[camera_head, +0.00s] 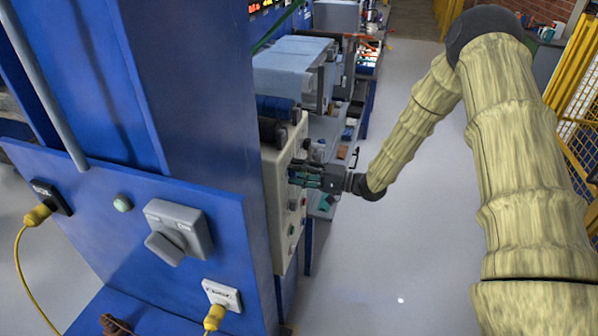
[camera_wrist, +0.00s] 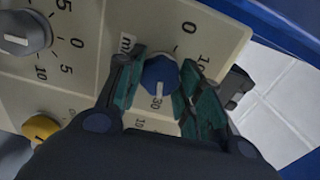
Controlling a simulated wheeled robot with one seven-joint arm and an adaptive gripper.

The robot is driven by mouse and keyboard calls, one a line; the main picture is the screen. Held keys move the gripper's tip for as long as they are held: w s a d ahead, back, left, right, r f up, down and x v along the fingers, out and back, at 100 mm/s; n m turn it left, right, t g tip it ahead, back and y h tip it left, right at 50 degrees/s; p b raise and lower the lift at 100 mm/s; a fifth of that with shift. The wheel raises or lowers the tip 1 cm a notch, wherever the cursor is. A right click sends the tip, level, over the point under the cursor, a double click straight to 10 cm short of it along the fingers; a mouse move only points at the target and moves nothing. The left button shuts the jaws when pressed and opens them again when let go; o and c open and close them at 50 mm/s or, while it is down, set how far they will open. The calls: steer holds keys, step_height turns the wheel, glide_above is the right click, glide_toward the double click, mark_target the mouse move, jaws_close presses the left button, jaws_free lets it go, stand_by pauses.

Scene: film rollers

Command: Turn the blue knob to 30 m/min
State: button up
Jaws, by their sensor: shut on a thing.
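The blue knob (camera_wrist: 159,73) is on a cream control panel (camera_wrist: 92,60), in the middle of the wrist view. Its scale shows 0, 10 and 30 around it, with a partly covered label beginning with "m" at upper left. A pale mark on the knob's lower edge points at about the 30. My gripper (camera_wrist: 160,82) is shut on the knob, one teal-padded finger on each side. The fingers hide part of the scale. In the head view my gripper (camera_head: 300,174) meets the panel's face (camera_head: 275,190), and the knob cannot be made out there.
In the wrist view a grey knob (camera_wrist: 25,32) is at upper left, a yellow knob (camera_wrist: 40,128) at lower left and a dark switch (camera_wrist: 235,86) at right. A large blue machine column (camera_head: 200,90) stands left of the panel. Open grey floor (camera_head: 390,260) lies right of it.

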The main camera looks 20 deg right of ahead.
stand_by(0.5)
steer(key=o, duration=1)
steer(key=shift+o, duration=0.2)
steer(key=shift+d, duration=0.1)
steer(key=v, duration=1.2)
